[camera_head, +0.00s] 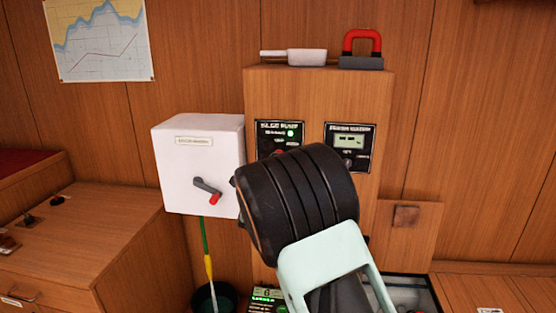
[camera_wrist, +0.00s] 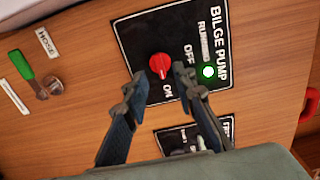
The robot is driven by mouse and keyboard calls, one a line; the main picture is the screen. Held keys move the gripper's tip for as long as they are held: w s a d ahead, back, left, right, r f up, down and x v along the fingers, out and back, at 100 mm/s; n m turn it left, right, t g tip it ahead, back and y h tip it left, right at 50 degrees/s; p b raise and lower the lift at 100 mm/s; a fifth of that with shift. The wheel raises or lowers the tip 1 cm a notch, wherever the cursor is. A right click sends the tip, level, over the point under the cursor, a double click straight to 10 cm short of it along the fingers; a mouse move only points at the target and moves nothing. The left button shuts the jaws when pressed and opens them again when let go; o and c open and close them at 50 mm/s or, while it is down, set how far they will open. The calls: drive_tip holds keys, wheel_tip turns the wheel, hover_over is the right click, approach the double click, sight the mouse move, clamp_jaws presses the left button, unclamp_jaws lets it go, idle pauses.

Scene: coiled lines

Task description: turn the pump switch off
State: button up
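The bilge pump panel (camera_wrist: 130,42) is a black plate on the wooden cabinet front, lettered OFF and ON. Its red switch knob (camera_wrist: 160,64) shows a small pale mark near the ON side. A green lamp (camera_wrist: 208,71) beside RUNNING is lit. My gripper (camera_wrist: 161,76) is open and empty, its fingertips to either side of the knob; contact cannot be told. In the head view the panel (camera_head: 264,131) shows behind my wrist, with the lit lamp (camera_head: 290,133) and only a sliver of the knob. My fingers are hidden there.
A second panel with a display (camera_head: 348,142) is right of the pump panel. A white box with a red-tipped lever (camera_head: 208,190) is on the left. A green-handled valve (camera_wrist: 24,68) is near in the wrist view.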

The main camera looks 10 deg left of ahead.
drive_tip(key=shift+w+d, duration=0.1)
drive_tip(key=shift+w, duration=2)
clamp_jaws()
